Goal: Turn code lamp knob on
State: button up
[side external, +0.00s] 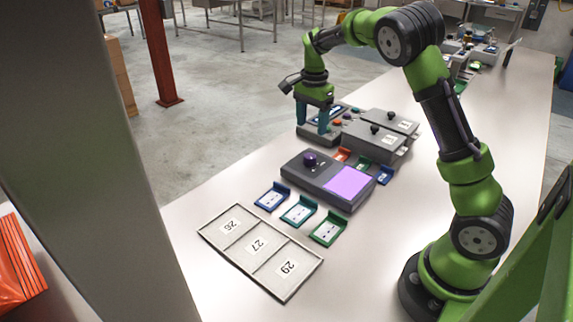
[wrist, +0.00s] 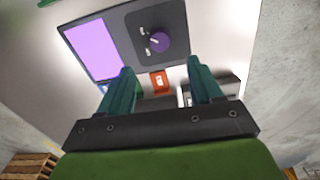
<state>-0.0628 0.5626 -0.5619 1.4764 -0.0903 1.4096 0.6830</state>
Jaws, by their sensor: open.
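The dark grey lamp box (side external: 327,180) sits on the table with a round purple knob (side external: 310,159) on its left part. Its square panel (side external: 348,183) is purple. In the wrist view the knob (wrist: 155,42) carries a pale pointer line, with small white labels beside it that I cannot read. The purple panel (wrist: 96,50) lies to the knob's left there. My gripper (side external: 312,126) points down, beyond the lamp box in the side view, above or near another grey device. In the wrist view my gripper (wrist: 160,67) has its teal fingers apart, empty and clear of the knob.
Grey boxes with black knobs (side external: 378,137) stand behind the lamp box. Several blue and green card holders (side external: 299,211) and a numbered tray (side external: 206,232) lie in front.

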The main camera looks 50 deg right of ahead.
notch_tip(320, 180, up, 6)
jog(key=shift+r, duration=0.2)
jog(key=s+a+r+n+t+y, duration=0.1)
jog(key=s+a+n+t, duration=0.2)
jog(key=s+a+n, duration=0.4)
jog(key=s+a+r+n+t+y, duration=0.1)
jog(key=s+a+r+n+t, duration=0.1)
jog(key=s+a+n+t, duration=0.2)
jog(key=s+a+n, duration=0.3)
jog(key=s+a, duration=0.4)
jog(key=s, duration=0.3)
jog(key=shift+a+r+n, duration=0.15)
jog(key=shift+r+n, duration=0.1)
jog(key=shift+n, duration=0.05)
